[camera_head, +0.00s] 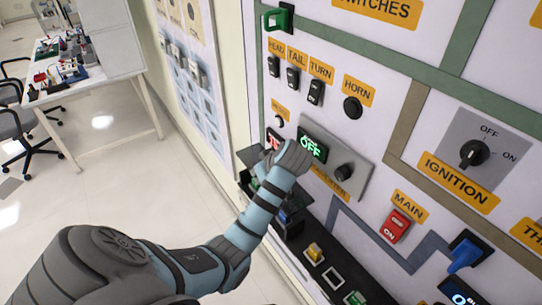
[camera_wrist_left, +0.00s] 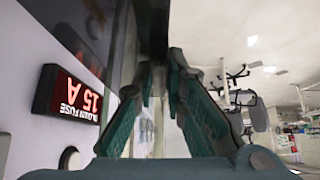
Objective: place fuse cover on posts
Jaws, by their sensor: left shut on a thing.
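My left gripper (camera_head: 262,168) reaches up to the board just below the red display, largely hidden behind its own wrist. In the left wrist view its green fingers (camera_wrist_left: 160,78) are closed in on a dark piece (camera_wrist_left: 153,32), which I take to be the fuse cover. Part of the dark piece (camera_head: 247,158) seems to show left of the wrist in the head view. Its full outline is hidden. I cannot make out the posts, or whether the cover touches anything. My right gripper is not in view.
The red fuse display (camera_wrist_left: 75,95) is close beside the fingers and also shows in the head view (camera_head: 273,139). A green OFF display (camera_head: 311,147) and a knob (camera_head: 345,172) are right of the wrist. A dark ledge (camera_head: 318,250) with coloured blocks lies below. Open floor is left.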

